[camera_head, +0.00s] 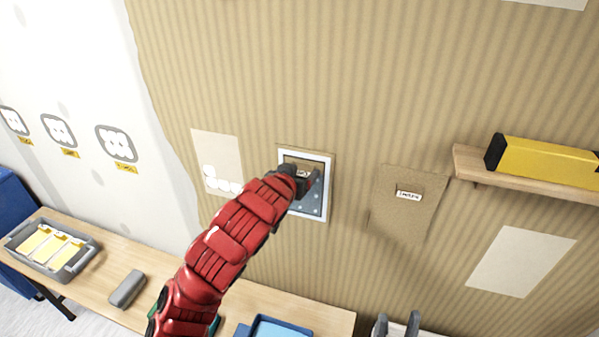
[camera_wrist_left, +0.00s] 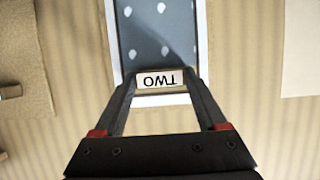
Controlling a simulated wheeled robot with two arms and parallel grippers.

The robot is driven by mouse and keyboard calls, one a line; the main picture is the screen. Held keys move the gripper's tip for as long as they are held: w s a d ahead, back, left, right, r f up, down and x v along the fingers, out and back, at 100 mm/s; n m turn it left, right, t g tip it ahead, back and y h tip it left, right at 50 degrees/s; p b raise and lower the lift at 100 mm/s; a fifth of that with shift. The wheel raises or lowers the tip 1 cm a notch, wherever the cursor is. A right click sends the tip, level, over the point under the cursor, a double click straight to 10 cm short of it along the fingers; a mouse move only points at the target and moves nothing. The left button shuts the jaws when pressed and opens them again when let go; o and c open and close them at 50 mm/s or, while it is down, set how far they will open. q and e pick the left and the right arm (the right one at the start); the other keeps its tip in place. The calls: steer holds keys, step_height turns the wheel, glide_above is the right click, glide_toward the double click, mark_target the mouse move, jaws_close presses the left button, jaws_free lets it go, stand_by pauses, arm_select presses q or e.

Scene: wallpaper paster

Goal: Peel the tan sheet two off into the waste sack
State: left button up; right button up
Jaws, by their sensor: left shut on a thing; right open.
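My left gripper (camera_head: 303,174) is at the upper part of a white-bordered, blue-grey dotted panel (camera_head: 313,205) on the wall. In the left wrist view, its fingers (camera_wrist_left: 160,78) are shut on a small white label tab reading TWO (camera_wrist_left: 160,79), upside down there. The dotted panel (camera_wrist_left: 157,30) shows between and beyond the fingers. I cannot make out a tan sheet in the grip. A tan sheet (camera_head: 400,220) with a small white label is on the wall to the right. My right gripper (camera_head: 396,318) is open and empty at the bottom edge. I cannot identify the waste sack.
A wooden shelf (camera_head: 468,163) holds a yellow and black block (camera_head: 545,160) at the right. A table (camera_head: 112,262) below carries a grey tray (camera_head: 88,255) with yellow pieces, a grey block (camera_head: 127,288) and a blue tray (camera_head: 280,328). Pale patches (camera_head: 520,262) mark the striped wall.

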arm_select(q)
steer(key=shift+s+a+p, duration=0.15)
steer(key=shift+s+a, duration=0.1)
steer(key=shift+s, duration=0.55)
steer(key=shift+s+a+p, duration=0.15)
steer(key=shift+s+a, duration=0.1)
steer(key=shift+s, duration=0.55)
steer(key=shift+s+a+p, duration=0.15)
steer(key=shift+s+a, duration=0.1)
steer(key=shift+s, duration=0.55)
steer(key=s+a+p, duration=0.2)
steer(key=s+p, duration=0.4)
steer(key=p, duration=0.9)
steer(key=shift+s+a, duration=0.15)
steer(key=shift+s, duration=0.2)
stand_by(0.3)
